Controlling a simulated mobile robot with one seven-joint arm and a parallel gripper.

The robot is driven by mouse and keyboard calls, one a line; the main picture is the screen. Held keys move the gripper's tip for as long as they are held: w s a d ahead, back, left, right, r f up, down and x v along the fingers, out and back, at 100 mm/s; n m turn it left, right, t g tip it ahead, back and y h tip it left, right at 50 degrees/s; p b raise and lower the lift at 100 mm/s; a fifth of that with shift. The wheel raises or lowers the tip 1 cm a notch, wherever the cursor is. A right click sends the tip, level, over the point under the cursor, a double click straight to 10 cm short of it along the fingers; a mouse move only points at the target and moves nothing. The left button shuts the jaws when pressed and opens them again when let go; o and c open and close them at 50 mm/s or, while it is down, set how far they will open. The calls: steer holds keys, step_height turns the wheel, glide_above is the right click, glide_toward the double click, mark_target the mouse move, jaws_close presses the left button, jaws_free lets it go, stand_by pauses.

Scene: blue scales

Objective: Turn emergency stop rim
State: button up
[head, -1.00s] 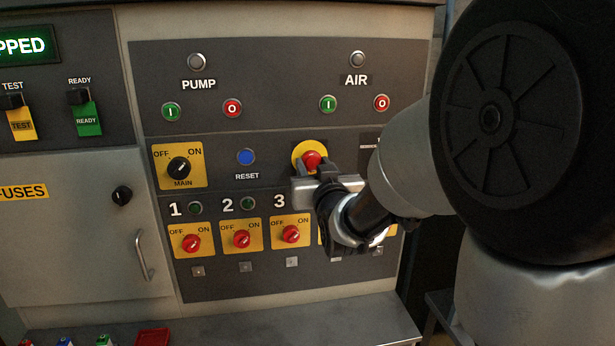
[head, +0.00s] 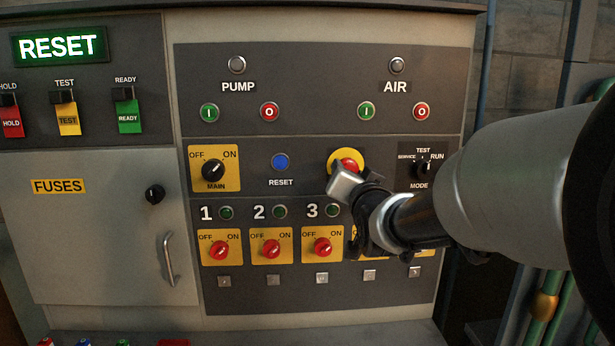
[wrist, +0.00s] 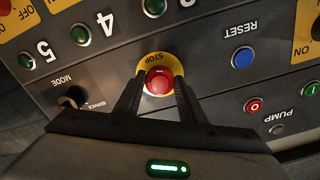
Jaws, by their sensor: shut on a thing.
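The red emergency stop button (head: 348,165) sits on a round yellow plate (head: 345,153) at the middle right of the panel. In the wrist view the button (wrist: 159,79) lies between the two dark fingers of my gripper (wrist: 158,92), on a yellow ring marked STOP. My gripper is shut on the button's rim, with one finger on each side. In the head view my gripper (head: 349,175) comes in from the right and is tilted, covering the lower part of the button. The green display (head: 58,46) reads RESET.
A blue RESET button (head: 280,161) is left of the stop. The MODE switch (head: 421,170) is close on the right. Red rotary switches (head: 271,249) line the row below, some hidden by my arm. PUMP and AIR buttons are above.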

steer(key=o, duration=1)
steer(key=shift+o, duration=0.2)
steer(key=s+b, duration=0.3)
steer(key=s, duration=1.4)
steer(key=shift+s, duration=0.2)
